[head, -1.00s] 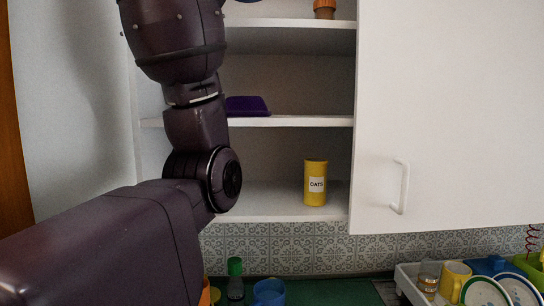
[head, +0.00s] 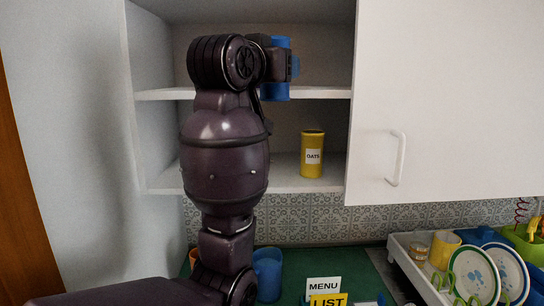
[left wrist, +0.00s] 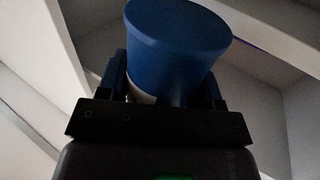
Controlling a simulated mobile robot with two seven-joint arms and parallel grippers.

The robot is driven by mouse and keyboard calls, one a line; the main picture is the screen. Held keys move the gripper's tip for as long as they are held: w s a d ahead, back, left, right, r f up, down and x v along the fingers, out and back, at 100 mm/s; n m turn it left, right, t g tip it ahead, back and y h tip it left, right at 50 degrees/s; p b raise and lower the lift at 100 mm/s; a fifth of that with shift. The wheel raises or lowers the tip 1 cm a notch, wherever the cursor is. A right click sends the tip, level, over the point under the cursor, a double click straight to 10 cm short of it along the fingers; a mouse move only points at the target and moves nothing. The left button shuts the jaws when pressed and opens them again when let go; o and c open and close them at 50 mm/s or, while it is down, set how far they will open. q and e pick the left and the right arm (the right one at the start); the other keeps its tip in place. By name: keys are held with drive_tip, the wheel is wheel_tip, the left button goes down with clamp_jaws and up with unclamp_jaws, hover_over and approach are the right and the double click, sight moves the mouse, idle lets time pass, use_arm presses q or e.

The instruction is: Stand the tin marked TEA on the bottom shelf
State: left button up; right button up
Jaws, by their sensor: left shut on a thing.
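A blue tin (head: 281,42) is held by my left gripper (head: 284,68), in front of the middle shelf of the open cupboard. In the left wrist view the blue tin (left wrist: 178,38) sits between the two dark fingers of the left gripper (left wrist: 170,88), with a pale band low on it. No TEA marking shows on it in either view. The bottom shelf (head: 270,183) is below the gripper. A yellow tin marked OATS (head: 312,155) stands upright on it. My left arm hides the left-middle part of this shelf. My right gripper is not in view.
The middle shelf (head: 328,92) lies above the bottom one. A closed white door (head: 440,100) covers the right side.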

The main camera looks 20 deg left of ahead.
use_arm(q)
drive_tip(key=s+a+f+n+g+y+p, duration=0.1)
drive_tip(key=s+a+f+n+y, duration=0.15)
drive_tip(key=s+f, duration=0.45)
drive_tip(key=s+a+f+n+y, duration=0.2)
drive_tip(key=f+y, duration=0.2)
drive_tip(key=f, duration=0.8)
drive_tip(key=x, duration=0.4)
drive_tip(key=p+x, duration=0.1)
drive_tip(key=x, duration=0.3)
drive_tip(key=p+x, duration=0.1)
drive_tip(key=x, duration=0.4)
drive_tip(key=shift+a+r, duration=0.1)
drive_tip(key=shift+r, duration=0.2)
drive_tip(key=p+x, duration=0.1)
drive_tip(key=x, duration=0.4)
drive_tip(key=shift+a, duration=0.1)
drive_tip(key=shift+f, duration=0.3)
drive_tip(key=shift+s, duration=0.15)
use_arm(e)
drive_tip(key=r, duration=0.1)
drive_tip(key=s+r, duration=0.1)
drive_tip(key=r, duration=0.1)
use_arm(q)
drive_tip(key=shift+f, duration=0.1)
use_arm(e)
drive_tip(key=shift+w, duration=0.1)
use_arm(q)
drive_tip(key=shift+f, duration=0.1)
drive_tip(key=o, duration=1.1)
